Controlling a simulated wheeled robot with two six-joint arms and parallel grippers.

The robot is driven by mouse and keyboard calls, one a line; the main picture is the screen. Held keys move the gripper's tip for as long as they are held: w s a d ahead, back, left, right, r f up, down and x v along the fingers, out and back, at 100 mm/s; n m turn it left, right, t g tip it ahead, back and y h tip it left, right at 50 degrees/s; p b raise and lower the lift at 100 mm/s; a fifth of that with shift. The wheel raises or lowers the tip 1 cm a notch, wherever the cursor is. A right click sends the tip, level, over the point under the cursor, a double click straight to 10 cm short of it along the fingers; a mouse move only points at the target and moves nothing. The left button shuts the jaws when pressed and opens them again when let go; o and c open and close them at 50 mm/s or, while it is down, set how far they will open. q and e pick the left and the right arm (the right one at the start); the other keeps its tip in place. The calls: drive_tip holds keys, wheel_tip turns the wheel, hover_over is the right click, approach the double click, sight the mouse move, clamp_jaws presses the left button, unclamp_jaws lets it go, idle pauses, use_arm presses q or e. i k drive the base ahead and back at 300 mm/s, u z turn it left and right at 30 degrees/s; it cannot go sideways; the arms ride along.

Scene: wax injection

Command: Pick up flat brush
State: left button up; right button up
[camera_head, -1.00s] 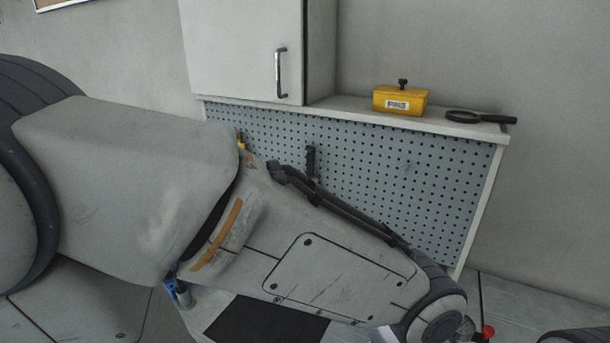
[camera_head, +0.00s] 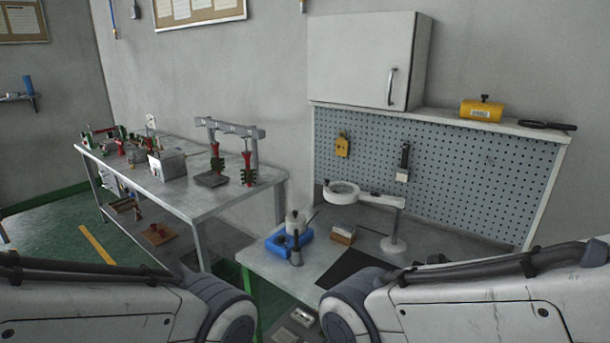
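A dark-handled tool with a pale lower end (camera_head: 403,162) hangs on the pegboard. It may be the flat brush, but it is too small to tell. A small brown and white block (camera_head: 343,234) lies on the workbench, and I cannot tell whether it is a brush. My two arms cross the bottom of the head view, one from each side. Both grippers are outside the view, so their state does not show.
The workbench (camera_head: 262,263) holds a blue tray (camera_head: 278,246), a white ring lamp (camera_head: 392,246) and a black mat (camera_head: 350,271). A pegboard (camera_head: 460,180) and wall cabinet (camera_head: 360,55) stand behind. A yellow box (camera_head: 481,110) sits on the shelf. Another metal table (camera_head: 215,200) stands left.

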sight(402, 173)
drive_tip(key=u, duration=0.85)
drive_tip(key=i, duration=1.1)
drive_tip(key=z, duration=0.7)
drive_tip(key=i, duration=0.6)
drive_tip(key=z, duration=0.65)
